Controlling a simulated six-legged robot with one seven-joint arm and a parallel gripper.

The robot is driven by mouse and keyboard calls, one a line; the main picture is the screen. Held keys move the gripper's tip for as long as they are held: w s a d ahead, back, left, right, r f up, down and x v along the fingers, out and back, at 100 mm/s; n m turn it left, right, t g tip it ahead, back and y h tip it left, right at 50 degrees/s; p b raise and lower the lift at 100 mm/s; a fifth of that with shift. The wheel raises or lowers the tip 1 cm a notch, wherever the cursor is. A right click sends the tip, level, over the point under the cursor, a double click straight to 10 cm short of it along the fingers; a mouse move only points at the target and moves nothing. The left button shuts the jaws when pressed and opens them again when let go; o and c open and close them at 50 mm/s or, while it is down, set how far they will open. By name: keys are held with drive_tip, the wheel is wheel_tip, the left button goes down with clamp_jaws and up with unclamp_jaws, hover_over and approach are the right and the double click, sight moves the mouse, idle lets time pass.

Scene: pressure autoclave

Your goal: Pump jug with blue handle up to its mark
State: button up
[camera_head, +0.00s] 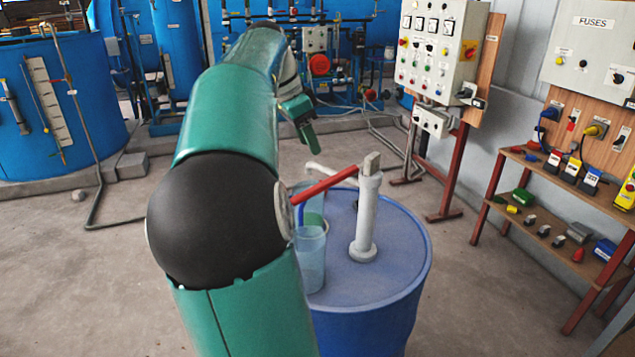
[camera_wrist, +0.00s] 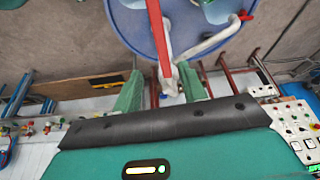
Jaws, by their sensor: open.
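A grey hand pump (camera_head: 365,215) stands upright on a blue drum (camera_head: 400,265). Its red lever (camera_head: 325,185) slopes down left, its end hidden behind my arm. A clear jug (camera_head: 311,262) stands on the drum left of the pump. A blue handle (camera_head: 301,215) shows at its upper left, partly hidden by my arm; a greenish vessel is just behind. My gripper (camera_head: 300,112) is open and empty, above and beyond the drum. In the wrist view my gripper (camera_wrist: 160,92) has its fingers apart, with the lever (camera_wrist: 161,35) and pump top lined up between them. The jug's fill level is unclear.
A pale spout pipe (camera_wrist: 212,40) with a red end curves over the drum. A control panel (camera_head: 438,45) on a red stand is behind right, and a shelf of plugs (camera_head: 560,215) is at right. Blue tanks (camera_head: 85,100) stand at left. The floor around the drum is mostly clear.

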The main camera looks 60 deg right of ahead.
sight(329, 180)
drive_tip(key=x, duration=1.3)
drive_tip(key=shift+s+d+f, duration=0.15)
drive_tip(key=shift+d+f, duration=0.05)
drive_tip(key=shift+d, duration=0.2)
clamp_jaws()
